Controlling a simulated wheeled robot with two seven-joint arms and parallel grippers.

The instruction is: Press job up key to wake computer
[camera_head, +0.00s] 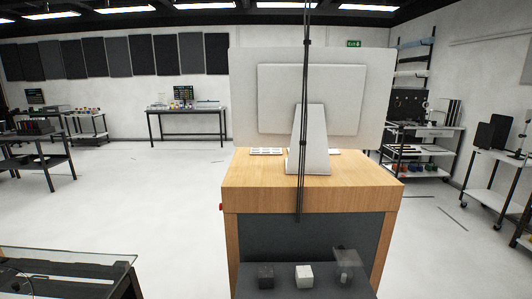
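A white computer monitor (350,100) stands on a wooden desk (250,190) and shows me its back. Parts of a light-coloured flat thing with keys, likely a keyboard (266,151), show on the desktop beside the monitor's stand (309,150). The stand hides its middle. No single key can be told apart, so I cannot tell which is the job up key. The screen side is hidden. Neither of my grippers is in view.
A dark shelf (325,283) at the desk's near side holds a black cube (266,276), a white cube (304,276) and a clear block. Black cables (301,200) hang before the monitor. A glass-topped stand (70,268) is at the lower left. The floor left is open.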

